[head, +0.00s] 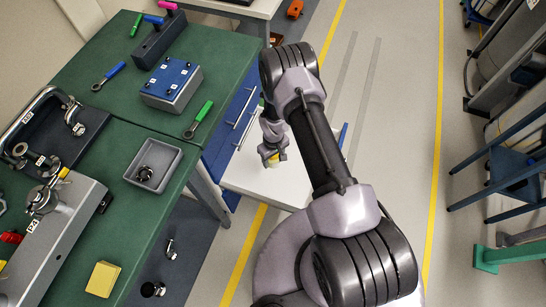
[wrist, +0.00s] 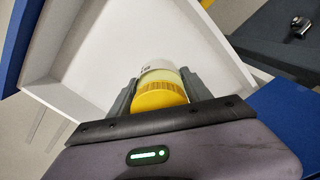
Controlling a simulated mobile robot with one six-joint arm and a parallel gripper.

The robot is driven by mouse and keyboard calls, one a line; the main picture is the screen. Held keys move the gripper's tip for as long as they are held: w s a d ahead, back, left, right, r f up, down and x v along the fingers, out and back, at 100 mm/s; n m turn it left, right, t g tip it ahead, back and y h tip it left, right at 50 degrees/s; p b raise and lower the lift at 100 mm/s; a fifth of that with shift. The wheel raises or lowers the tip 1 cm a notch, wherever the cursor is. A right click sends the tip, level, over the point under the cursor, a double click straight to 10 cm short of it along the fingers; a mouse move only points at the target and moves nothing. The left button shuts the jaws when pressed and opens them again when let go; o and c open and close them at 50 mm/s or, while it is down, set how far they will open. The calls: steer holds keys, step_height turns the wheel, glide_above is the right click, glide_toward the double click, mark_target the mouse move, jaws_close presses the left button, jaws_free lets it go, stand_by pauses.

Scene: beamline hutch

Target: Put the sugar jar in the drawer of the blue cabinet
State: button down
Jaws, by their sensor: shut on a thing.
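My gripper (head: 272,158) is shut on the sugar jar, a pale jar (wrist: 157,68) with a yellow lid (wrist: 160,95). In the wrist view the gripper's fingers (wrist: 158,92) press on the jar from both sides, and the lid faces the camera. The blue cabinet (head: 232,122) is under the green bench in the head view. Its drawer (head: 262,186) is pulled out, with a white inside and a blue front partly hidden by my arm. The jar is over the drawer; I cannot tell whether it touches the floor of it. The white drawer wall (wrist: 66,98) shows in the wrist view.
The green bench (head: 125,118) on the left holds a blue-topped box (head: 172,82), a grey tray (head: 153,165), a yellow block (head: 102,279) and tools. A dark lower shelf (head: 190,240) is under it. Open floor with yellow lines lies right of my arm.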

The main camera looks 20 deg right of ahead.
glide_toward(274, 181)
step_height(274, 181, down, 6)
steer(key=b, duration=0.4)
steer(key=shift+f, duration=0.2)
steer(key=shift+c, duration=2.3)
jaws_free()
